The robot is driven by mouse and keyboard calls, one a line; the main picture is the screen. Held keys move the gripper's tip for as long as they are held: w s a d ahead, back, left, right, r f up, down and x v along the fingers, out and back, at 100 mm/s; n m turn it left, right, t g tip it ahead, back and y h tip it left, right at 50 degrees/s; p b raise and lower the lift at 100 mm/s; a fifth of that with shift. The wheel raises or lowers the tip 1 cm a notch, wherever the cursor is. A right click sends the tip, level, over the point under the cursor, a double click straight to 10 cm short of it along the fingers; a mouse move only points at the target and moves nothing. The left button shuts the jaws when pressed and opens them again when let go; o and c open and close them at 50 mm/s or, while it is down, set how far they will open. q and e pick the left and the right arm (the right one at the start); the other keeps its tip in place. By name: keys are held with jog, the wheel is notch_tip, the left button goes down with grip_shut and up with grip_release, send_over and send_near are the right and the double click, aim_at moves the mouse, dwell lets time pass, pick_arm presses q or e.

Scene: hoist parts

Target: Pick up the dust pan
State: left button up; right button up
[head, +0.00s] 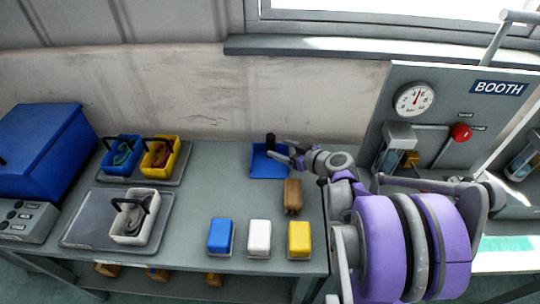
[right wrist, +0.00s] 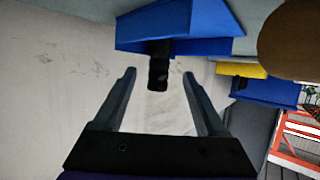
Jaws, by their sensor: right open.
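The blue dust pan (head: 268,163) lies at the back of the table, against the wall side, with its short black handle (head: 270,140) sticking up. In the right wrist view, the blue pan (right wrist: 185,22) shows at the top and its black handle (right wrist: 158,72) points down between my fingertips. My right gripper (head: 286,151) is open beside the handle at the pan's right. The fingers (right wrist: 158,76) stand on both sides of the handle in that picture, and no contact shows. My left gripper is not in view.
A brown block-like object (head: 292,196) sits just in front of the pan, near my right arm. Blue (head: 221,236), white (head: 259,237) and yellow (head: 299,238) blocks line the front edge. Trays with small baskets (head: 131,230) and a blue box (head: 45,150) stand left. The BOOTH panel (head: 450,110) rises right.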

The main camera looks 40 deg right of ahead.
aim_at(274, 146)
jog(key=x, duration=0.6)
jog(key=shift+d, duration=0.1)
grip_shut()
